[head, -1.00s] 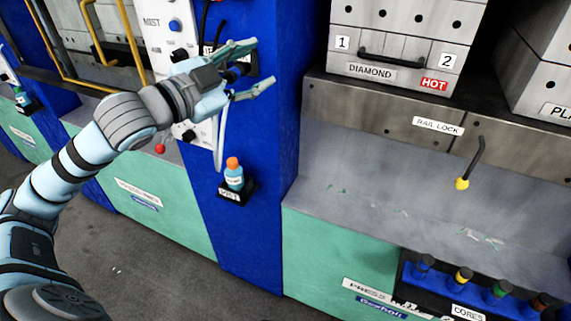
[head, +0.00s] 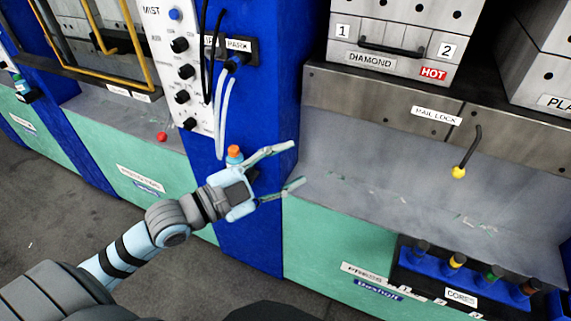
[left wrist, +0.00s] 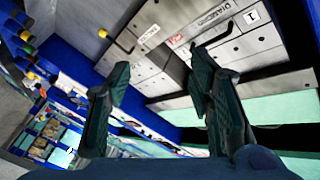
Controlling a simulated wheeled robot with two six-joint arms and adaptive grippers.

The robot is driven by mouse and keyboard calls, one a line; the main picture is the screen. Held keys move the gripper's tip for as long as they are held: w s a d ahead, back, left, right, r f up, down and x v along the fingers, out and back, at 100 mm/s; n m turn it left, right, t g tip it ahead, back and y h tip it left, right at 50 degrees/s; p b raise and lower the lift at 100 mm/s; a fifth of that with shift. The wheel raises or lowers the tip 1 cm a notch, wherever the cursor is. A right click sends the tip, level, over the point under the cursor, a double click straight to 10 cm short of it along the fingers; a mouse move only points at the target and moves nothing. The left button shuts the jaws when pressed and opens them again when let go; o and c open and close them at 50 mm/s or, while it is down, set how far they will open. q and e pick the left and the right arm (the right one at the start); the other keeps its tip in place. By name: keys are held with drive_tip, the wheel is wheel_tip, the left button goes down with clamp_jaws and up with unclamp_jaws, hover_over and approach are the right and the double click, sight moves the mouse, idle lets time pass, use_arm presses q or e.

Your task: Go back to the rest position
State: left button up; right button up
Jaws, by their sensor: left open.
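My left gripper (head: 296,166) is open and empty in the head view, in front of the blue column (head: 262,120). Its fingers point right, toward the grey press bench. In the left wrist view its two dark fingers (left wrist: 160,90) stand apart with nothing between them. The orange-capped bottle (head: 234,153) on the column is mostly hidden behind the gripper. My right gripper is in neither view.
The grey bench (head: 380,185) is right of the gripper, with a yellow-knobbed rail lock lever (head: 458,172). The DIAMOND mold (head: 395,50) marked HOT sits above. A core rack (head: 440,275) is at lower right. A control panel (head: 180,70) and hanging hoses (head: 222,110) are above.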

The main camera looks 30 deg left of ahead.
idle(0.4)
use_arm(q)
drive_tip(key=w+a+f+n+g+y, duration=0.1)
drive_tip(key=a+f+n+y, duration=0.4)
drive_tip(key=a+f, duration=0.6)
drive_tip(key=w+a+f+n+g+y, duration=0.2)
drive_tip(key=a+f+n+y, duration=0.45)
drive_tip(key=f, duration=0.85)
drive_tip(key=s+a+f+n+g, duration=0.1)
drive_tip(key=s+a+f+g, duration=0.1)
drive_tip(key=s+f, duration=0.45)
drive_tip(key=s+a+f+n+g, duration=0.1)
drive_tip(key=s+a+f+g, duration=0.2)
drive_tip(key=f, duration=0.7)
drive_tip(key=s+d+f+g, duration=0.3)
drive_tip(key=s+f, duration=0.8)
drive_tip(key=s, duration=0.4)
drive_tip(key=s+d+f+n+g+h, duration=0.1)
drive_tip(key=s+d+f+g, duration=0.2)
drive_tip(key=s+d+f, duration=0.3)
drive_tip(key=s+d, duration=0.5)
drive_tip(key=s, duration=0.3)
drive_tip(key=shift+d, duration=0.35)
